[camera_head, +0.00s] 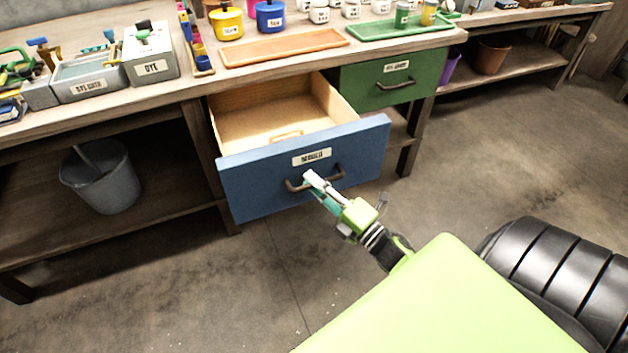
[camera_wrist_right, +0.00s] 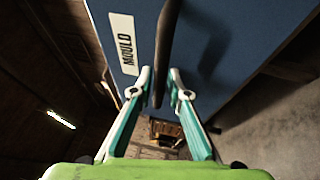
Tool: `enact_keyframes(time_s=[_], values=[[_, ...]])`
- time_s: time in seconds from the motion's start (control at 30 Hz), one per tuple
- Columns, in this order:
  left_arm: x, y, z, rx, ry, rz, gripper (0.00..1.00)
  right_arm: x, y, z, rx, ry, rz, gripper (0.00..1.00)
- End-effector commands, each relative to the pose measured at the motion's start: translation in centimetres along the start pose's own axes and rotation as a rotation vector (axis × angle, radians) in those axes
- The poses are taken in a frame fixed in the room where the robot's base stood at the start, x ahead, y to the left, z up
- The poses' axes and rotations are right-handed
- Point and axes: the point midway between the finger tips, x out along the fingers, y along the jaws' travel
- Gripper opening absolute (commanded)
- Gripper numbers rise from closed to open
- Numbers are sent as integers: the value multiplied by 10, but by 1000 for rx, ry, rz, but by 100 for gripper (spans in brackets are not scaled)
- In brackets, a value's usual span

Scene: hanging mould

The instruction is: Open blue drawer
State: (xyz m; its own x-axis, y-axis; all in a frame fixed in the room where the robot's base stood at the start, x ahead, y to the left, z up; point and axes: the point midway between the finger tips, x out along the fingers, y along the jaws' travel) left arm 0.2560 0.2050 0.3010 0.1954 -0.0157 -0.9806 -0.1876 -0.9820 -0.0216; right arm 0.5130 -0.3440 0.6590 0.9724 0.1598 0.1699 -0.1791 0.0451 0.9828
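The blue drawer (camera_head: 255,180) is pulled well out from under the workbench, and its light wooden inside shows. Its front has a "MOULD" label and a dark curved handle (camera_head: 296,186). My right gripper (camera_head: 312,180) is at the middle of this handle. In the right wrist view, the handle (camera_wrist_right: 168,45) runs between the two fingertips (camera_wrist_right: 160,82), which are closed in on it from both sides. The label (camera_wrist_right: 124,43) shows left of the handle there. My left gripper is in neither view.
A green drawer (camera_head: 425,73) to the right is shut. The workbench top (camera_head: 190,88) bears grey dye boxes, pots and trays. A grey bucket (camera_head: 112,190) stands on the lower shelf at left. The floor (camera_head: 285,270) before the drawer is clear.

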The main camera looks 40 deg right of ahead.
Motion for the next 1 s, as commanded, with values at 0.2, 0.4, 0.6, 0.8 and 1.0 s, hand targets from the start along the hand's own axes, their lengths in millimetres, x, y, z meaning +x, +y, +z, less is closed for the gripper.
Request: enact_keyframes(time_s=[0.2,0.4,0.6,0.8,1.0], values=[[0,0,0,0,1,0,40,0,0,0,0,1,0,16],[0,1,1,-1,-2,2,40,-9,0,0,0,0,-1,16],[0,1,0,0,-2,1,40,-48,-1,0,2,0,-4,16],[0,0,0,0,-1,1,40,-89,-1,0,1,-1,-4,16],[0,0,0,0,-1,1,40,-114,0,0,1,-1,-2,16]])
